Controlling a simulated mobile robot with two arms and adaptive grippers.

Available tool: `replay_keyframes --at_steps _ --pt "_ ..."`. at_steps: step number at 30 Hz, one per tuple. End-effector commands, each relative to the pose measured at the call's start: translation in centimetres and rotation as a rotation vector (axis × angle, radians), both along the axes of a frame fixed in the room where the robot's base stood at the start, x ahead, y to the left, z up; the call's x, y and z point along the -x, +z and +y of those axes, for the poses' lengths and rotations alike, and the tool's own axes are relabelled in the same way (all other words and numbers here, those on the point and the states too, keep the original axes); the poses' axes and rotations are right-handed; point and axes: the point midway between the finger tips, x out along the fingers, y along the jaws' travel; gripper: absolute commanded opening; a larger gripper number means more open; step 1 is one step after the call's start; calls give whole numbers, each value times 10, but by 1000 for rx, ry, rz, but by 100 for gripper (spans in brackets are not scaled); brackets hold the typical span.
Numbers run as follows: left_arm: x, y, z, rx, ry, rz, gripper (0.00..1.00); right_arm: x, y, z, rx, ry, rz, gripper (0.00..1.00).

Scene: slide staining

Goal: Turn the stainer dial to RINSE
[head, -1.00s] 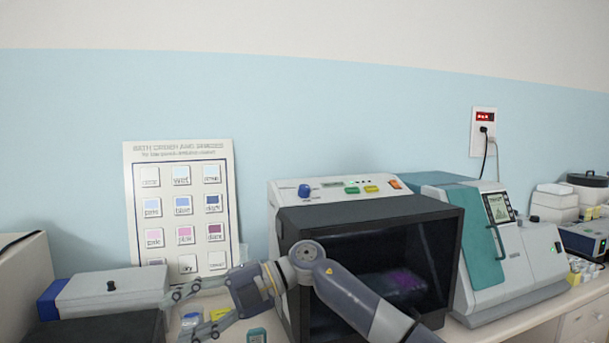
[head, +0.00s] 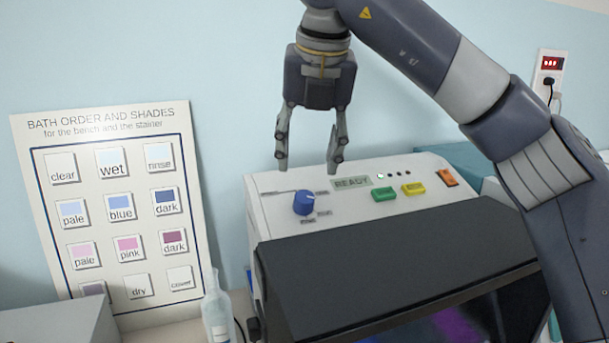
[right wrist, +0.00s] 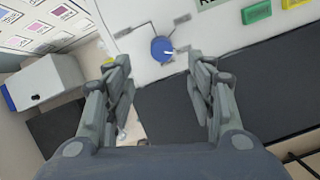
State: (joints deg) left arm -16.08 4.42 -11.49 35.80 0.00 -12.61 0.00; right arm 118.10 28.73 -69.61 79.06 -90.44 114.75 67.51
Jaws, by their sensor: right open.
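The stainer (head: 400,250) is a white machine with a dark front hood and a sloped top panel. Its blue dial (head: 304,202) sits at the left of that panel, with small labels around it too small to read. In the right wrist view the dial (right wrist: 162,49) has a light pointer mark towards the right side. My right gripper (head: 308,165) points down above the panel, open and empty, its fingers apart above the dial. In the right wrist view both fingers (right wrist: 160,70) show on either side, not touching the dial. My left gripper is not in view.
A display reading READY (head: 351,183) and green (head: 384,194), yellow (head: 413,188) and orange (head: 447,177) buttons lie right of the dial. A shade chart (head: 108,205) leans on the wall at left. A clear bottle (head: 217,310) stands left of the stainer.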

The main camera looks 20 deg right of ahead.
Motion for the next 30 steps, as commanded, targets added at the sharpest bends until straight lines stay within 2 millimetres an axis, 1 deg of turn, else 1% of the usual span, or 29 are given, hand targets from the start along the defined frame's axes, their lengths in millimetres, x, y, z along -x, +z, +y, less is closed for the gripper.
replay_keyframes --at_steps 1,5,10,12,17,21,25,30 --pt "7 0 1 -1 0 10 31 1 2 -2 8 -6 -4 51" --pt "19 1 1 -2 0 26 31 -2 -5 -3 12 -10 -5 51" --pt "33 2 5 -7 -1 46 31 -9 -25 -3 10 -8 -2 51" --pt "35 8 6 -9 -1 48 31 -15 -37 -5 11 -10 0 51" --pt "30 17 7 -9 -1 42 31 -27 -64 -6 10 -9 -1 51" --pt "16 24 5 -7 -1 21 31 -34 -82 -6 10 -9 -3 51" --pt "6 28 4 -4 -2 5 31 -38 -92 -6 10 -8 -5 51" --pt "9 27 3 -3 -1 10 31 -40 -97 -6 9 -8 -6 51"
